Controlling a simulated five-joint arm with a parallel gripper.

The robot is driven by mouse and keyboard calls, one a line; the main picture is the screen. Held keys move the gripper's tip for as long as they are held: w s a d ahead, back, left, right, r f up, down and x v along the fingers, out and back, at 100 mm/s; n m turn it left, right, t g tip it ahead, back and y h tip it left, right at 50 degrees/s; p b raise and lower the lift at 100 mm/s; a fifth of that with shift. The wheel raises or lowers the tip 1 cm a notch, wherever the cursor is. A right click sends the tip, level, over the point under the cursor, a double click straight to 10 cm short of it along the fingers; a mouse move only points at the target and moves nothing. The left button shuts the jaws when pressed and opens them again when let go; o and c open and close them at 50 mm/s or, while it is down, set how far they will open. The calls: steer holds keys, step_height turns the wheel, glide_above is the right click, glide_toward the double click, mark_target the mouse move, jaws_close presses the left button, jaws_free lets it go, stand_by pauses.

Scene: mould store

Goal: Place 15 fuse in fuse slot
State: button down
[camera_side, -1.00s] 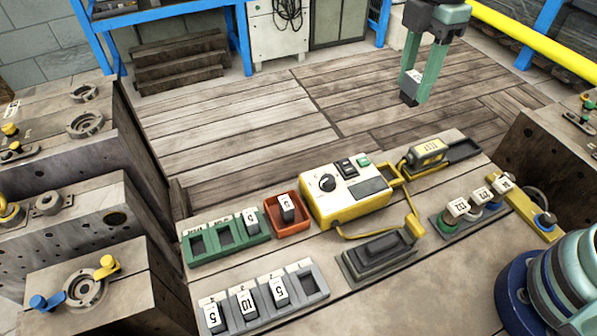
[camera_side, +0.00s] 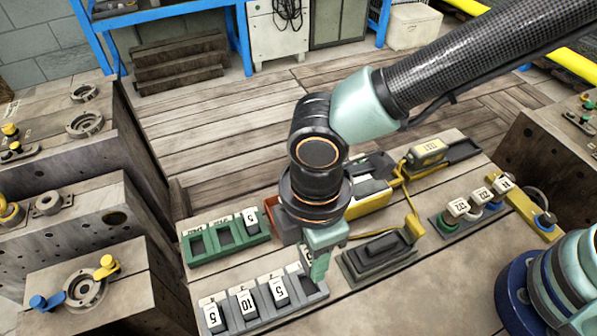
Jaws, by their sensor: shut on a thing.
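My gripper (camera_side: 321,262) points down over the right end of the grey fuse rack (camera_side: 262,322). It is shut on a fuse (camera_side: 306,255), of which only a small pale and dark part shows beside the fingers. Its number cannot be read. The fuse is at the rack's rightmost slot, but I cannot tell how deep it sits. The other slots hold fuses labelled 5 (camera_side: 213,315), 10 (camera_side: 245,302) and 5 (camera_side: 279,290).
A green rack (camera_side: 228,254) behind has two empty slots and a fuse (camera_side: 250,220). My arm mostly covers the orange tray (camera_side: 272,203) and yellow tester (camera_side: 370,203). A dark block (camera_side: 380,250) stands close right. Coloured plugs (camera_side: 458,207) stand farther right.

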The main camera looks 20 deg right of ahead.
steer(key=shift+f, duration=2.7)
steer(key=shift+f, duration=1)
steer(key=shift+c, duration=1.7)
jaws_free()
steer(key=shift+r, duration=3.75)
